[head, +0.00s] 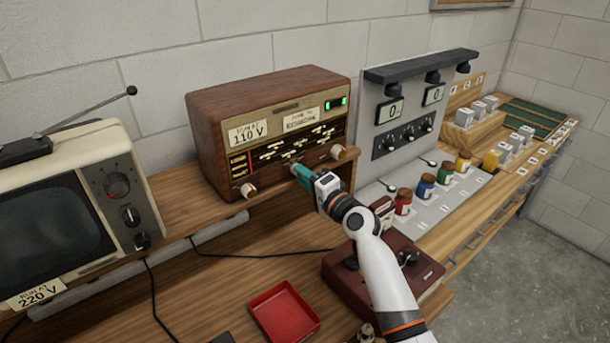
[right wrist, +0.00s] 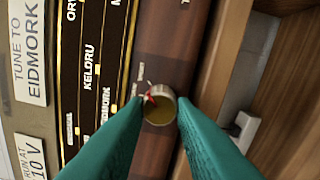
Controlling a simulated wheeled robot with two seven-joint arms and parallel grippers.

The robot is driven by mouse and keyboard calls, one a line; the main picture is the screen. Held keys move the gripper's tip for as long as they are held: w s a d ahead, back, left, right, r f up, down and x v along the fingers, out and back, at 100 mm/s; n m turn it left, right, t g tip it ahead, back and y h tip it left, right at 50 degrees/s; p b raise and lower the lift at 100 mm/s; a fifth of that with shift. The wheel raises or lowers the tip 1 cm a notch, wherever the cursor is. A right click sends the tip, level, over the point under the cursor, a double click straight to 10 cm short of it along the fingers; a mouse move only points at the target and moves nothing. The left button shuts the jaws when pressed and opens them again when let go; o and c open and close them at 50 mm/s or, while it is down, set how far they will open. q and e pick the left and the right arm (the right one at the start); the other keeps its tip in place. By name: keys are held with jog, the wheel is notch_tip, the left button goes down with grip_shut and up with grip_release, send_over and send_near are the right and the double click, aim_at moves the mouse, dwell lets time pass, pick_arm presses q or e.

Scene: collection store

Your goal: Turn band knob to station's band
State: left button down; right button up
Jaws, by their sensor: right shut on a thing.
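The wooden radio (head: 232,108) stands on the shelf against the wall. My right gripper (head: 296,170) is at the lower middle of its front and covers the band knob in the head view. In the right wrist view, the teal fingers (right wrist: 158,108) are shut on the small round band knob (right wrist: 160,106), one on each side. A red pointer mark shows beside the knob, with small lettering that I cannot read fully. A sign reading "TUNE TO EIDMORK" (right wrist: 28,55) is above the dial (right wrist: 90,80), where "KELDRU" is legible. My left gripper is not in view.
Cream knobs flank the radio front at left (head: 248,190) and right (head: 338,152). An old television (head: 60,200) stands left. A red tray (head: 285,312) lies on the lower bench. Colored jars (head: 404,203) and a metered panel (head: 400,110) stand right of the radio.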

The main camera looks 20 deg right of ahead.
dwell(0.4)
jog(key=o, duration=1)
jog(key=shift+s, duration=0.1)
jog(key=b+v, duration=0.2)
jog(key=v, duration=0.9)
jog(key=shift+s+d, duration=0.2)
jog(key=shift+s, duration=0.2)
jog(key=shift+f, duration=0.1)
